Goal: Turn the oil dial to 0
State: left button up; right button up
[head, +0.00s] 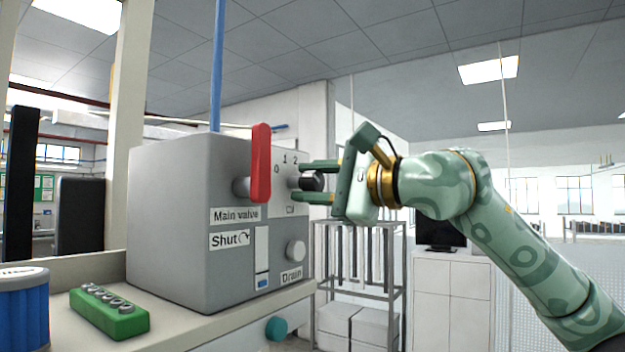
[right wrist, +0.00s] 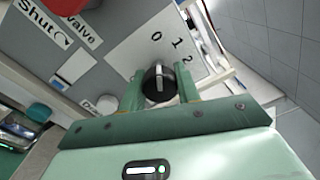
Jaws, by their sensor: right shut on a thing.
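The oil dial (head: 312,181) is a black knob on the right-hand face of a grey box, beside a white plate marked 0, 1 and 2. In the right wrist view the dial (right wrist: 159,84) has a pale line across it that points roughly toward the 0. My right gripper (head: 318,182) has one finger above the dial and one below it in the head view, and is shut on it. In the right wrist view the fingers of this gripper (right wrist: 161,88) flank the dial. My left gripper is not in view.
A green block (head: 108,314) with sockets and a blue cylinder (head: 22,312) stand on the bench at left.

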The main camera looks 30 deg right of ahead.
dwell(0.4)
jog(key=o, duration=1)
jog(key=b+v, duration=0.3)
jog(key=v, duration=1.3)
jog(key=shift+s+d, duration=0.1)
jog(key=shift+s, duration=0.05)
